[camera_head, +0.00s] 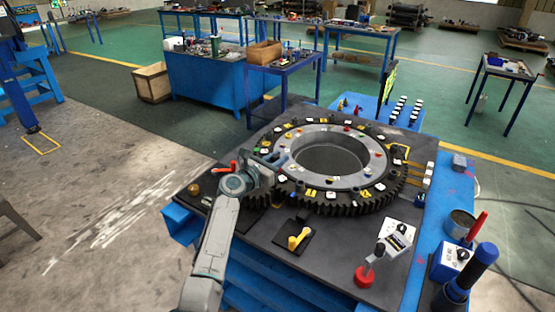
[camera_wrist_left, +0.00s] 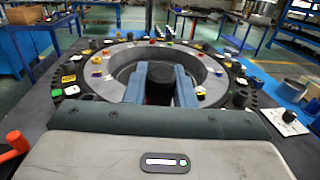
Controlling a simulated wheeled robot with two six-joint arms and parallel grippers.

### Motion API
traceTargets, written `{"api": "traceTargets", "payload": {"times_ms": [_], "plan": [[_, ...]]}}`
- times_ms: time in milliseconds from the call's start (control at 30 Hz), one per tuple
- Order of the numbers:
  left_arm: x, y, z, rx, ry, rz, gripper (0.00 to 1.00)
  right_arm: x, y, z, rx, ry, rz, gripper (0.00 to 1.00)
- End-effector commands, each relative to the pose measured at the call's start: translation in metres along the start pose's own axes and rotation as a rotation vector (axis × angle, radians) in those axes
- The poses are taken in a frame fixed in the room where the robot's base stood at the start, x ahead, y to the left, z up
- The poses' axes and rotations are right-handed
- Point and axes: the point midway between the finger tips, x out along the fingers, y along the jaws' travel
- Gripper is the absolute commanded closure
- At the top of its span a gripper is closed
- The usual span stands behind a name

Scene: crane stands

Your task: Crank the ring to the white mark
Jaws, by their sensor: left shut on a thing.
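The large dark toothed ring (camera_head: 330,205) lies flat on a dark-topped blue stand, around a grey inner ring (camera_head: 290,150) with an open centre. It also shows in the wrist view (camera_wrist_left: 88,78). Several white and yellow tags sit around it; I cannot tell which is the white mark. My left gripper (camera_head: 274,158) is over the ring's near left side. In the wrist view its blue fingers (camera_wrist_left: 159,88) are shut on a dark round knob (camera_wrist_left: 160,76), which looks like a crank handle. The knob's lower part is hidden. My right gripper is not in view.
A red handle (camera_head: 223,168) is left of my gripper. A blue cylinder (camera_head: 472,268) and a can (camera_head: 459,223) stand at right. Open floor lies left.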

Motion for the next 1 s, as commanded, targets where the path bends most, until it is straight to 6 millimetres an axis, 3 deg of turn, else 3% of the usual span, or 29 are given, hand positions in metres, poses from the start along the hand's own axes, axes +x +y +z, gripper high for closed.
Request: {"api": "traceTargets", "payload": {"times_ms": [100, 133, 200, 233, 633, 1000], "plan": [[0.001, 0.002, 0.007, 0.005, -0.009, 0.004, 1.0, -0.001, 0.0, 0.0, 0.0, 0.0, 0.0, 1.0], [0.001, 0.002, 0.007, 0.005, -0.009, 0.005, 0.73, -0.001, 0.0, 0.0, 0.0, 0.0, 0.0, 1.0], [0.001, 0.002, 0.007, 0.005, -0.009, 0.004, 0.59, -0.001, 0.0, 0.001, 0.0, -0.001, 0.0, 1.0], [0.001, 0.002, 0.006, 0.005, -0.008, 0.004, 0.57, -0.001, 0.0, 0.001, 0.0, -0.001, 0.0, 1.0], [-0.008, 0.001, 0.001, 0.002, -0.003, 0.002, 0.57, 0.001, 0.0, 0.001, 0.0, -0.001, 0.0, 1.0], [-0.073, 0.003, -0.001, 0.004, -0.003, 0.003, 0.57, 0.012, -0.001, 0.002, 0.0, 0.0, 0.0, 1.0]]}}
